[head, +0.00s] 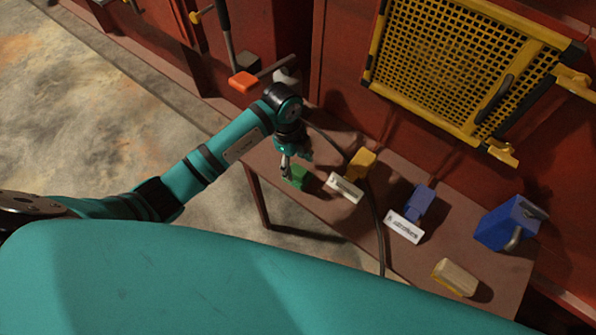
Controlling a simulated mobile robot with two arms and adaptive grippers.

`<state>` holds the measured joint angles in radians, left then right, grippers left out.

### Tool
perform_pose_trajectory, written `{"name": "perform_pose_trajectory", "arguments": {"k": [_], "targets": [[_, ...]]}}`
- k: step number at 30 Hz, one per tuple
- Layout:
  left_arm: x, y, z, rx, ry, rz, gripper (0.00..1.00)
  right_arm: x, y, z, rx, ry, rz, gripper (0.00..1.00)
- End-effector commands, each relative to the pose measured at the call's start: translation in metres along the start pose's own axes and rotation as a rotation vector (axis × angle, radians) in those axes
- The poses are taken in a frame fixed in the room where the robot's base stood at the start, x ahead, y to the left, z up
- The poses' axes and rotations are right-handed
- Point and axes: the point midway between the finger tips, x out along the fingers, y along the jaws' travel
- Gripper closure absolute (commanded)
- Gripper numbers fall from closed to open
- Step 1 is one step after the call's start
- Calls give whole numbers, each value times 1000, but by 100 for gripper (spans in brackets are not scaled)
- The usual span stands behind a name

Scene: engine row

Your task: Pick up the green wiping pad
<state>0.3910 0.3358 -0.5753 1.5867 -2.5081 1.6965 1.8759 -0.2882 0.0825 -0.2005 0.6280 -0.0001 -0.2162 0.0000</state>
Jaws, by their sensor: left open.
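The green wiping pad (298,178) lies at the left end of the brown bench in the head view. My left gripper (291,170) points down right at the pad, with its fingers at the pad's left and upper side. It is open. Part of the pad is hidden by the fingers, and I cannot tell whether they touch it. My right gripper is not in view.
On the bench (330,207) stand a yellow block (361,163), a blue-grey block (420,201), white labels (344,187), a blue box (508,222) and a tan block (455,277). A dark cable (376,215) crosses it. A yellow mesh guard (460,65) is behind.

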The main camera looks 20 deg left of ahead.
Motion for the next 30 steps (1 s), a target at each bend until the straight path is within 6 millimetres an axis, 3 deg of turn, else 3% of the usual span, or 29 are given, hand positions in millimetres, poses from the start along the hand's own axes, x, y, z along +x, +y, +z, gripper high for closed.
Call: {"name": "perform_pose_trajectory", "arguments": {"k": [2, 6, 14, 25, 29, 30], "targets": [[10, 4, -4, -2, 3, 5, 40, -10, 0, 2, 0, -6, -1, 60], [27, 2, -3, 0, 1, 2, 40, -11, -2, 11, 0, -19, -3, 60], [32, 2, -2, 0, 0, -1, 40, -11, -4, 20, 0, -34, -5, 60], [31, 2, -2, 0, 0, -1, 86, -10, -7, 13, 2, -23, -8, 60], [31, 2, -2, 0, 0, -1, 90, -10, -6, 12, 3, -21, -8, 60], [31, 2, -2, 0, 0, -1, 98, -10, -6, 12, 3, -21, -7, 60]]}}
